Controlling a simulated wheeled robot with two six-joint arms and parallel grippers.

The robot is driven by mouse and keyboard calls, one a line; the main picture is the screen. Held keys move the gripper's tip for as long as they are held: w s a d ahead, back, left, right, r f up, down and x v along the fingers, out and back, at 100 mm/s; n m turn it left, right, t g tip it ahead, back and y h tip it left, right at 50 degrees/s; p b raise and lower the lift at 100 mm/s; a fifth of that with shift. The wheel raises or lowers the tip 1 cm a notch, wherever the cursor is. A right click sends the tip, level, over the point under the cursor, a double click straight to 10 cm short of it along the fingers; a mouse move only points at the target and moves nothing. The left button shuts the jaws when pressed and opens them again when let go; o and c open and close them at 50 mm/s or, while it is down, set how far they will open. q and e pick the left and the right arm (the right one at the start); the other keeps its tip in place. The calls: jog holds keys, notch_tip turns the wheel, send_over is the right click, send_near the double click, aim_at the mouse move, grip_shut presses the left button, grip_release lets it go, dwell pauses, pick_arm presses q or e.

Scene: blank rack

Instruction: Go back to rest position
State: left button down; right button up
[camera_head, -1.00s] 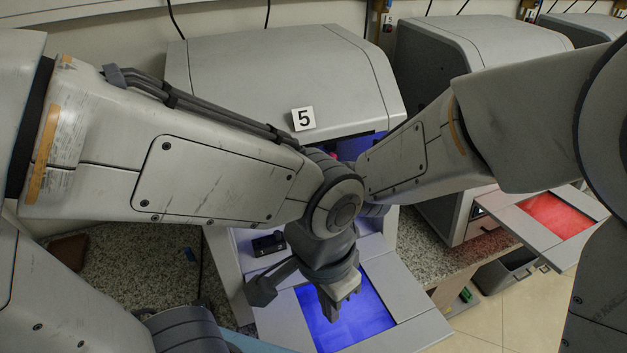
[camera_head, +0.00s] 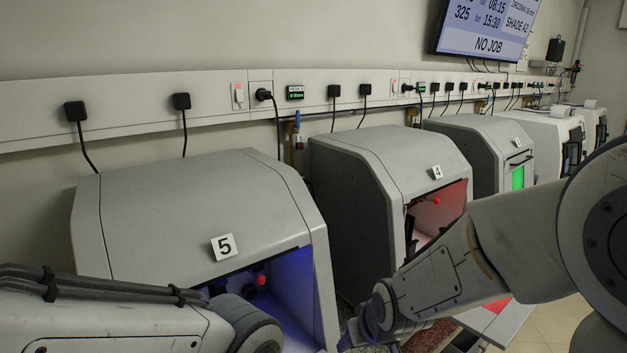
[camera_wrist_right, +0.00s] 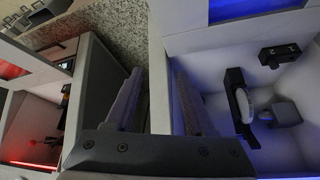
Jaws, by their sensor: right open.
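My right arm comes in from the right in the head view and bends down in front of the machine marked 4 (camera_head: 388,170); its gripper is below the picture there. In the right wrist view my right gripper (camera_wrist_right: 155,100) is open, with nothing between its two fingers. The fingers show over the gap between two machines, above the speckled counter (camera_wrist_right: 118,30). My left arm crosses the lower left of the head view, in front of the machine marked 5 (camera_head: 180,215). My left gripper is out of view.
Machine 5 has an open front with blue light and a red knob (camera_head: 261,280) inside. Machine 4 glows red. A machine with a green-lit window (camera_head: 518,178) stands farther right. A wall screen (camera_head: 487,28) reads NO JOB. Open floor shows at the lower right.

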jog(key=s+d+f+m+g+h, duration=0.2)
jog(key=s+d+m+g, duration=0.1)
jog(key=s+d, duration=0.55)
jog(key=s+a+r+n+g+y+b, duration=0.1)
jog(key=s+a+r+n+g+b, duration=0.1)
jog(key=s+a+n, duration=0.5)
jog(key=s+a+r, duration=0.1)
jog(key=s+a, duration=0.3)
jog(key=s, duration=0.1)
jog(key=shift+s+a+b, duration=0.2)
jog(key=shift+a+b, duration=0.1)
jog(key=shift+b, duration=0.1)
jog(key=shift+d, duration=0.1)
